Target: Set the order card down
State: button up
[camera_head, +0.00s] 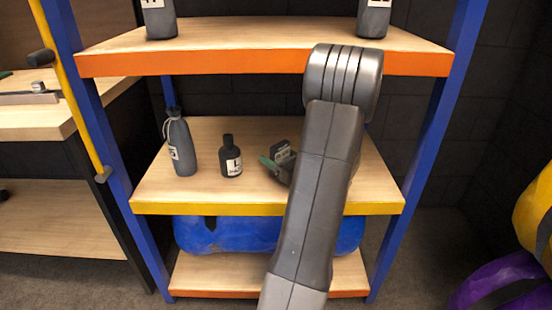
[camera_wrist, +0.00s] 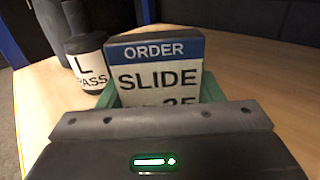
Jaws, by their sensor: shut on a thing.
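The order card (camera_wrist: 155,75) has a blue "ORDER" header above "SLIDE" on white. It stands upright in the wrist view, its lower part hidden behind the dark body of my gripper. Green pieces show at both sides of the card. In the head view the card (camera_head: 282,150) is small and dark, over the middle shelf (camera_head: 225,131), right of the black bottle. My gripper (camera_head: 278,167) is shut on the card, partly hidden by my arm. I cannot tell whether the card's bottom edge touches the shelf.
A black bottle (camera_head: 231,160) labelled "L PASS" stands close left of the card, also in the wrist view (camera_wrist: 84,50). A grey bottle (camera_head: 179,147) stands farther left. The upper shelf (camera_head: 240,42) overhangs. Blue posts (camera_head: 104,135) flank the shelves. The middle shelf's front is clear.

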jog(key=shift+f, duration=0.1)
jog(key=o, duration=0.6)
jog(key=shift+f, duration=0.1)
jog(key=o, duration=0.4)
jog(key=shift+d+r, duration=0.15)
jog(key=shift+r, duration=0.1)
jog(key=p+v, duration=0.3)
jog(key=v, duration=0.9)
